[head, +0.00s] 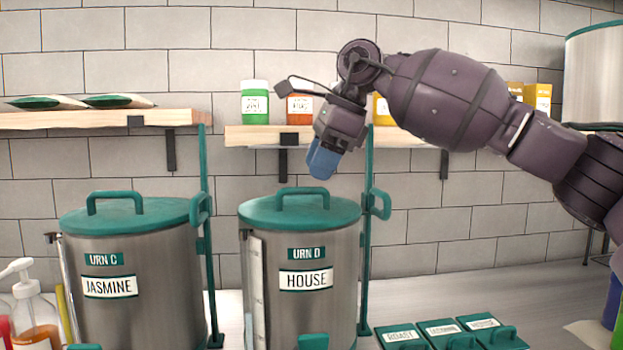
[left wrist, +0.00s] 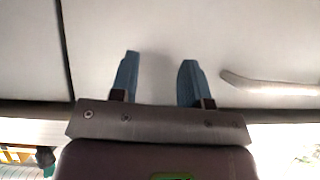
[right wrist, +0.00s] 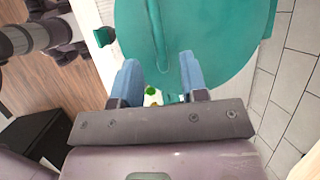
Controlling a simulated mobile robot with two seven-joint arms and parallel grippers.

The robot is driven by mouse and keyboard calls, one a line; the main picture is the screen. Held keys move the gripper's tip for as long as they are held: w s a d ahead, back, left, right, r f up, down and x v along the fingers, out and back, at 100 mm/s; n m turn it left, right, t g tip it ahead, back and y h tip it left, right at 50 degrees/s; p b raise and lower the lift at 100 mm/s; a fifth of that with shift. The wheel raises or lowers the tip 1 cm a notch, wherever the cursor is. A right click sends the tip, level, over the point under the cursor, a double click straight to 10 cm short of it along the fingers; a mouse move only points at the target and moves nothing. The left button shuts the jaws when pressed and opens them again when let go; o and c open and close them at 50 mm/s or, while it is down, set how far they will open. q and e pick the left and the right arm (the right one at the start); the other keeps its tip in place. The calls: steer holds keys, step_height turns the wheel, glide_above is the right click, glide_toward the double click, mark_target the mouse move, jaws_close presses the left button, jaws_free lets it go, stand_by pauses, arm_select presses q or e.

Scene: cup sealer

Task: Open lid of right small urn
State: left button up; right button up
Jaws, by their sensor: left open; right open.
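The right small urn, labelled URN D HOUSE (head: 300,312), is a metal cylinder with a teal lid (head: 262,216) that is closed. The lid has an arched teal handle (head: 302,192) on top. My right gripper (head: 322,163) is above the right part of this lid, apart from it, with blue fingers pointing down. In the right wrist view the open, empty fingers (right wrist: 160,75) stand in front of the teal lid (right wrist: 215,35) and its handle bar (right wrist: 157,30). My left gripper (left wrist: 158,80) shows only in the left wrist view, open and empty, before a pale grey surface.
The closed URN C JASMINE (head: 135,285) stands to the left. A teal post (head: 366,250) rises beside URN D. A wooden shelf (head: 240,135) with jars is behind. Labelled teal-lidded containers (head: 400,337) sit at lower right. A pump bottle (head: 33,310) stands at lower left.

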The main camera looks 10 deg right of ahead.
steer(key=shift+x, duration=1.75)
jaws_close()
